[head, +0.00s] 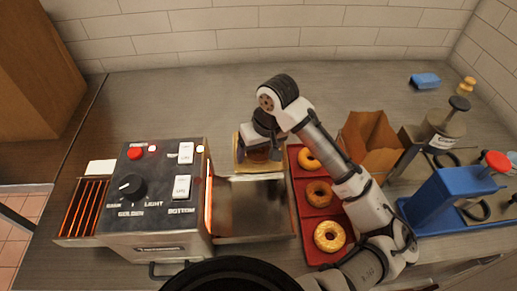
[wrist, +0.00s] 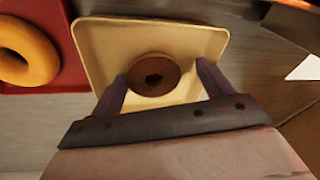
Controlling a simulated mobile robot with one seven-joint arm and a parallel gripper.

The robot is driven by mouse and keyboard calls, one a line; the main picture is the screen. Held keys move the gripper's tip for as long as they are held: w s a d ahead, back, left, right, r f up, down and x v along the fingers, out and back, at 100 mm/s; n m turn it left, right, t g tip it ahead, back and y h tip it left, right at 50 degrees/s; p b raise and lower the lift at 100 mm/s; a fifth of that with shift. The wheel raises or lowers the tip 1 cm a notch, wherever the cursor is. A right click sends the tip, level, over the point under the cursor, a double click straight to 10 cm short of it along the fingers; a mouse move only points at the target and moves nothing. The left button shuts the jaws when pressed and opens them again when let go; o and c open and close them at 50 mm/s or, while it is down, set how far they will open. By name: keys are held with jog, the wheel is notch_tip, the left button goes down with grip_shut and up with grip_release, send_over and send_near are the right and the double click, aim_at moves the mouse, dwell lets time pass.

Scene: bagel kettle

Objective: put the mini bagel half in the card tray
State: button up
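The card tray (head: 242,163) is a shallow cream square behind the toaster's metal chute, and it fills the middle of the wrist view (wrist: 205,40). The mini bagel half (wrist: 160,66), a small brown ring, appears inside the tray's outline, seemingly on its floor. My gripper (wrist: 161,68) is over the tray, pointing down, with its fingers spread on either side of the bagel half. A gap shows at the right finger; the left fingertip is close to the bagel's edge, and I cannot tell if it touches. In the head view my gripper (head: 262,150) largely hides the bagel half.
A red tray (head: 312,190) with three larger bagels stands just right of the card tray, under my arm. The toaster (head: 155,210) is at left with glowing slots. A brown paper bag (head: 370,143) and blue-based device (head: 450,200) stand right. The back counter is mostly clear.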

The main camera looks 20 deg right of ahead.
jog(key=shift+f, duration=0.15)
jog(key=shift+d+r+p, duration=0.15)
jog(key=shift+r+p, duration=0.35)
jog(key=shift+r, duration=0.1)
jog(key=b+v, duration=0.2)
jog(key=v, duration=1)
